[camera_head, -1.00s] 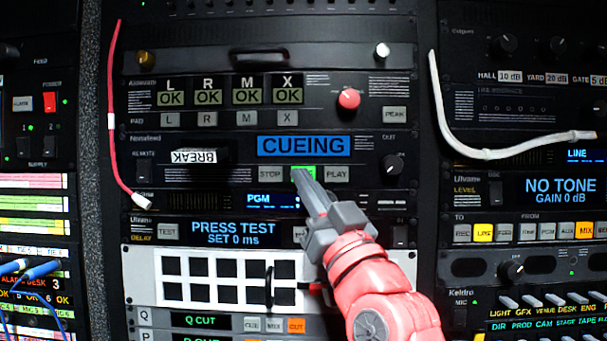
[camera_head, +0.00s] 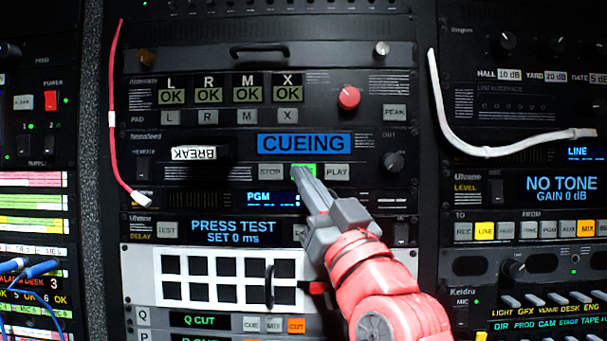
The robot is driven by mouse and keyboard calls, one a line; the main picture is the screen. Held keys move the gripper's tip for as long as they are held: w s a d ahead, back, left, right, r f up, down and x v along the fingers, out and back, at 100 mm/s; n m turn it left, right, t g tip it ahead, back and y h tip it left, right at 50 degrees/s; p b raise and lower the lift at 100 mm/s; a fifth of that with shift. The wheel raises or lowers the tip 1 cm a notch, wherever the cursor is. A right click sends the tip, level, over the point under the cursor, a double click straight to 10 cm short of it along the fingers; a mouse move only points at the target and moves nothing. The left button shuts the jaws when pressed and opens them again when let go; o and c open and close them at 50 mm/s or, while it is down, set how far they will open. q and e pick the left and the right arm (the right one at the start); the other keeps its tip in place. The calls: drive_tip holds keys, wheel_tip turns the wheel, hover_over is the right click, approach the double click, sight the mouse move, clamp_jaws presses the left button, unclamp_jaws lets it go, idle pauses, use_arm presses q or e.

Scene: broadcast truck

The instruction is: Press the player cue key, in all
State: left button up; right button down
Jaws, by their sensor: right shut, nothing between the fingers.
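The player panel has a blue display (camera_head: 304,145) that reads CUEING. Below it is a row of keys: a grey STOP key (camera_head: 271,172), a green-lit key (camera_head: 306,169) in the middle, and a grey PLAY key (camera_head: 337,173). My right gripper (camera_head: 303,175) is shut and empty. Its fingertips are at the lower part of the green key and hide its label. I cannot tell whether they touch it. My left gripper is not in view.
A red cable (camera_head: 113,110) hangs at the left of the rack and a white cable (camera_head: 445,125) at the right. The PRESS TEST panel (camera_head: 233,232) is below.

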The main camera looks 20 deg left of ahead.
drive_tip(key=shift+s+d+b, duration=0.25)
drive_tip(key=shift+s+b, duration=0.35)
drive_tip(key=shift+s, duration=0.2)
drive_tip(key=shift+s+d+b, duration=0.2)
drive_tip(key=shift+s+b, duration=0.45)
drive_tip(key=shift+s, duration=0.1)
drive_tip(key=shift+s+d+b, duration=0.25)
drive_tip(key=shift+s+b, duration=0.35)
drive_tip(key=shift+s, duration=0.2)
